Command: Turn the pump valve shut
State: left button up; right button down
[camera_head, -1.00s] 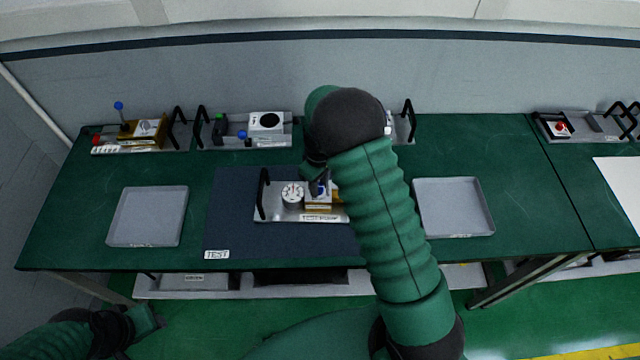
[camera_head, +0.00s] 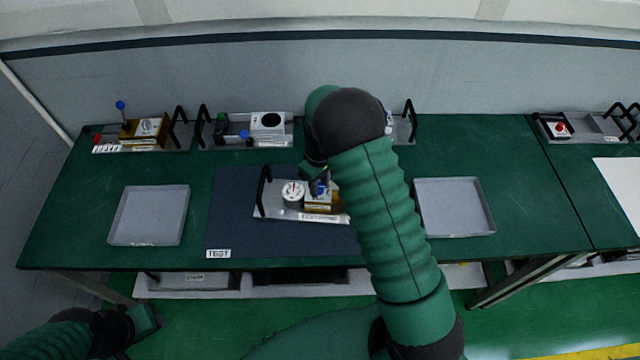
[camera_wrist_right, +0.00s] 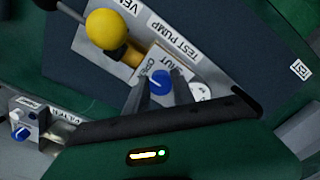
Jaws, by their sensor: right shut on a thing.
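The test pump plate (camera_head: 275,213) lies on the dark mat at the table's middle, with a round white gauge (camera_head: 293,192) and a blue valve knob (camera_head: 319,188). In the right wrist view the blue knob (camera_wrist_right: 160,82) sits by a white label with OPEN and SHUT lettering, partly covered. My right gripper (camera_wrist_right: 161,90) is shut on the knob, one finger on each side. My right arm hides the plate's right end in the head view. My left gripper (camera_head: 148,322) is low at the left, off the table; its jaws are unclear.
A yellow ball knob (camera_wrist_right: 105,28) stands on the plate near my right gripper. A black handle (camera_head: 263,190) rises at the plate's left end. Empty grey trays stand left (camera_head: 150,215) and right (camera_head: 453,207). Other device plates line the table's back.

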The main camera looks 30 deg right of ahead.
jog(key=shift+r, duration=0.1)
jog(key=shift+d, duration=0.15)
dwell(0.3)
jog(key=c, duration=1.1)
grip_release()
jog(key=shift+o, duration=0.2)
jog(key=shift+r, duration=0.35)
notch_tip(320, 180, up, 16)
jog(key=b, duration=0.2)
jog(key=shift+b, duration=0.3)
